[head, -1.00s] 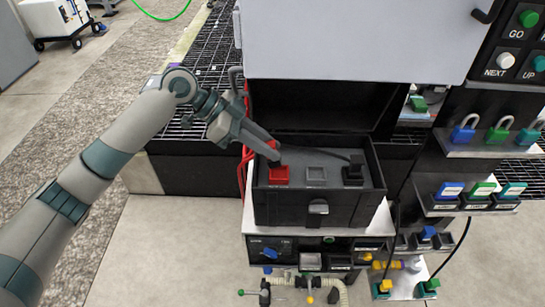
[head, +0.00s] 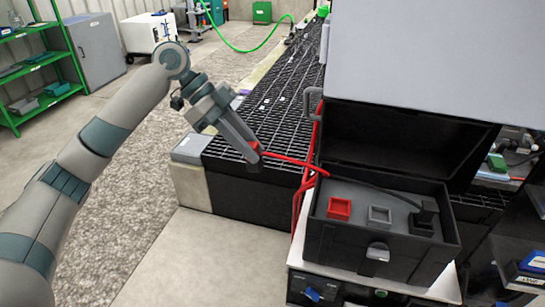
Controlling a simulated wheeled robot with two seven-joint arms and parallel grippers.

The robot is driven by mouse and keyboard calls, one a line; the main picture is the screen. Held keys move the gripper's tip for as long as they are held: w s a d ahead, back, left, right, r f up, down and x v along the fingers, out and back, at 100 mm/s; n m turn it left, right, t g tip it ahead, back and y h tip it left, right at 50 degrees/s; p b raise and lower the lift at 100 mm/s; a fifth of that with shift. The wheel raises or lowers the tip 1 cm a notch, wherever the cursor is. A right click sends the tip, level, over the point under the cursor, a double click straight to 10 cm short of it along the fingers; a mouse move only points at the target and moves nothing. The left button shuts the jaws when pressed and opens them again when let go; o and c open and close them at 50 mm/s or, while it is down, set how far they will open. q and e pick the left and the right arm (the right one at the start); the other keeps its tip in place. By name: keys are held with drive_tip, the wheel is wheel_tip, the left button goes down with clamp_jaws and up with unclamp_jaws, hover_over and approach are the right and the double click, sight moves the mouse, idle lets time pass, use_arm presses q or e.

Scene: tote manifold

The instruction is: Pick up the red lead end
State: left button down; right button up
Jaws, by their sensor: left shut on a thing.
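My left gripper (head: 252,148) is shut on the red lead end (head: 255,156), held in the air to the left of the black box (head: 345,245). A red lead (head: 295,161) runs from it to the right, towards the open box. The lead end is small and partly hidden by the fingers. In the box, the red square socket (head: 340,208) is empty. A grey socket (head: 380,215) beside it is also empty. A black plug (head: 426,213) with a black lead stands at the right of the box. My right gripper is out of view.
A black grating (head: 285,95) lies behind the held lead end. More red cable (head: 299,205) hangs at the box's left side. A grey panel (head: 430,60) overhangs the box. The floor (head: 190,260) at front left is clear.

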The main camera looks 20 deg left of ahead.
use_arm(q)
drive_tip(key=shift+a+r+y, duration=0.35)
drive_tip(key=shift+a+y, duration=0.25)
drive_tip(key=shift+a, duration=0.25)
drive_tip(key=shift+a+r+y, duration=0.3)
drive_tip(key=shift+a+y, duration=0.3)
drive_tip(key=shift+a, duration=0.2)
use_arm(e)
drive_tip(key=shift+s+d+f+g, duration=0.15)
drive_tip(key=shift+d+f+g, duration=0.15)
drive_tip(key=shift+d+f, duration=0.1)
use_arm(q)
drive_tip(key=shift+f, duration=0.1)
idle(0.4)
drive_tip(key=s+d+f+n+t+y, duration=0.2)
drive_tip(key=f+n, duration=0.4)
drive_tip(key=n, duration=0.3)
drive_tip(key=s+d+f+n+t+y, duration=0.2)
drive_tip(key=f+n+t+y, duration=0.2)
drive_tip(key=n, duration=0.5)
drive_tip(key=shift+s+f, duration=0.15)
drive_tip(key=shift+f, duration=1.15)
drive_tip(key=shift+d, duration=0.1)
